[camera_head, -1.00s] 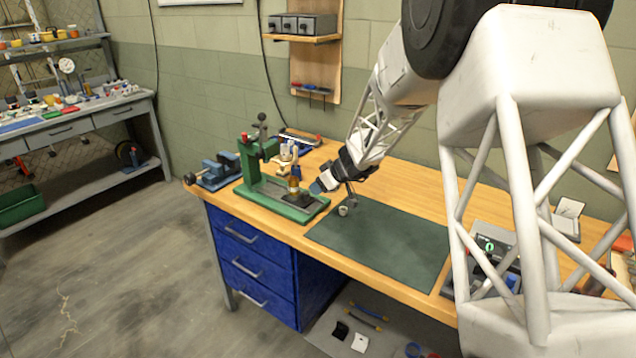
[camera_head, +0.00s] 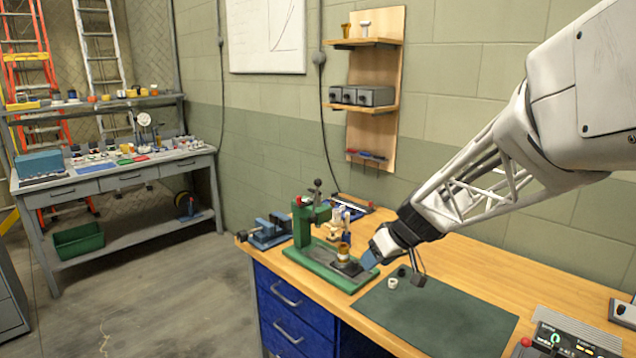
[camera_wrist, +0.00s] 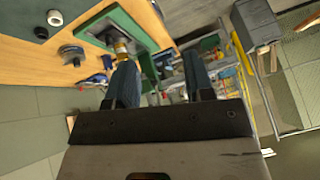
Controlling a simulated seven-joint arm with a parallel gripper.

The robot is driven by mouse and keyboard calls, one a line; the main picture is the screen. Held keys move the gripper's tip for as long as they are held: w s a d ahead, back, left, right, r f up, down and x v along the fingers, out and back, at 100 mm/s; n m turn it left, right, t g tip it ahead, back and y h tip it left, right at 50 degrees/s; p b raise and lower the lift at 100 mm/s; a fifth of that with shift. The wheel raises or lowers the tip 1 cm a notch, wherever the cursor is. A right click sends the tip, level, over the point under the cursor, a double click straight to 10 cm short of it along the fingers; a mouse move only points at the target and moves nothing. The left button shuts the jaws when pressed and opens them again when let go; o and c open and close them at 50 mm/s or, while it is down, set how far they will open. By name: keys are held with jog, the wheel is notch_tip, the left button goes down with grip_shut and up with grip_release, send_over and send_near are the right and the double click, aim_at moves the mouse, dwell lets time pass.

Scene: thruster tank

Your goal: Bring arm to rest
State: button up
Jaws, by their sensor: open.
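My arm reaches in from the right in the head view. My gripper (camera_head: 371,262) is at its end, low over the workbench, at the right edge of the green press stand (camera_head: 313,241). In the wrist view my gripper (camera_wrist: 160,85) shows two blue fingers spread apart with nothing between them. A small brass-coloured part (camera_head: 344,252) stands on the press base, left of my fingertips. It also shows in the wrist view (camera_wrist: 122,48), beside one finger; I cannot tell whether they touch.
A dark green mat (camera_head: 440,318) lies on the bench with a white ring (camera_head: 393,283) and a dark piece near its left corner. A blue vise (camera_head: 265,233) stands at the bench's left end. A control box (camera_head: 570,340) is at lower right. Shelves hang on the wall behind.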

jog(key=s+d+r+m+h, duration=0.1)
jog(key=s+d+m+h, duration=0.1)
jog(key=s, duration=1.4)
jog(key=s+d+r+m+g+h, duration=0.1)
jog(key=s+d+r+m+h, duration=0.1)
jog(key=s, duration=1.5)
jog(key=m+h, duration=0.1)
jog(key=m, duration=0.1)
jog(key=shift+d+m, duration=0.3)
jog(key=shift+d, duration=0.05)
